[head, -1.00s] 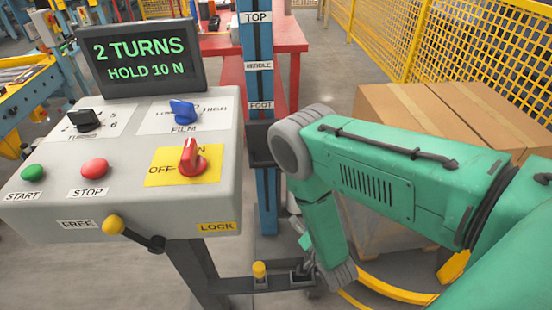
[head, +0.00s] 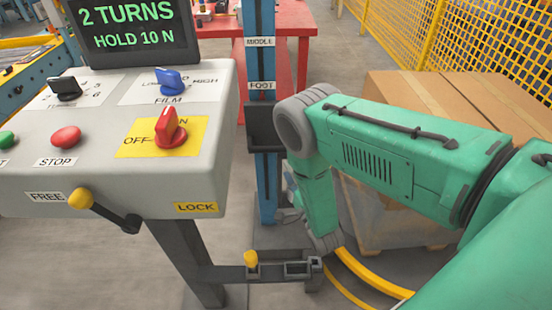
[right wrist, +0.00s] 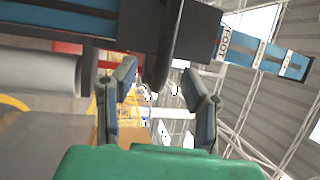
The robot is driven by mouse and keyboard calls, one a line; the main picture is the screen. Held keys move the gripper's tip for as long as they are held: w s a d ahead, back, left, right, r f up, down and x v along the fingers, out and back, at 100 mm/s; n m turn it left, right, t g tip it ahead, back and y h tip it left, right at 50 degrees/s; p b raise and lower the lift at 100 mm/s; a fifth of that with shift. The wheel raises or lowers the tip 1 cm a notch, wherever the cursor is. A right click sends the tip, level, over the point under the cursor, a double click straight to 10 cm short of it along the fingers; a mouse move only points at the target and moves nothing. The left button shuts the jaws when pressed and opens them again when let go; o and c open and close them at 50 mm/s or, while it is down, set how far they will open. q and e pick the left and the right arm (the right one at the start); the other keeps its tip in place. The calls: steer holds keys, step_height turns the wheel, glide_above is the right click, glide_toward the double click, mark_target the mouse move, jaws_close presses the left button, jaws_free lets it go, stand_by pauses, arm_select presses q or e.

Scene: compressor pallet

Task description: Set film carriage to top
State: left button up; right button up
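The film carriage (head: 264,128) is a dark block on the blue mast (head: 259,65), just below the FOOT label (head: 262,86). The MIDDLE label (head: 259,42) is higher up; the TOP label is out of the head view. My right gripper (head: 288,207) hangs low beside the mast, below and right of the carriage, partly hidden by my arm. In the right wrist view its fingers (right wrist: 160,78) are apart, with the dark carriage (right wrist: 150,25) close ahead and a dark projecting part near the gap. I see no grip on it. My left gripper is out of view.
The control box (head: 110,185) stands left, with knobs, buttons and a yellow-tipped lever (head: 82,198) between FREE and LOCK. Its screen (head: 130,28) reads 2 TURNS, HOLD 10 N. Cartons (head: 440,95) stand right, before a yellow fence (head: 455,40). A pale roll (right wrist: 40,73) shows in the wrist view.

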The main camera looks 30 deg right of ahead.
mark_target(273, 152)
steer(key=w, duration=0.2)
steer(key=w+a+r+b, duration=0.1)
steer(key=w, duration=0.1)
steer(key=w+b, duration=0.1)
steer(key=w, duration=0.1)
steer(key=shift+a+r, duration=0.2)
steer(key=shift+r, duration=0.15)
steer(key=w, duration=0.1)
steer(key=w+d+b, duration=0.1)
steer(key=shift+w+d+r, duration=0.1)
steer(key=shift+w+d, duration=0.1)
steer(key=shift+w, duration=0.1)
steer(key=shift+w+d, duration=0.15)
steer(key=shift+d, duration=0.25)
steer(key=shift+a, duration=0.25)
steer(key=shift+a+r, duration=0.15)
steer(key=shift+a, duration=0.3)
jaws_close()
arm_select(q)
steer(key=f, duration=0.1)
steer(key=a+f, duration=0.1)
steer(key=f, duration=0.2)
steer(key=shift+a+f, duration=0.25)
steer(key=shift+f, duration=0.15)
arm_select(e)
steer(key=shift+d, duration=0.1)
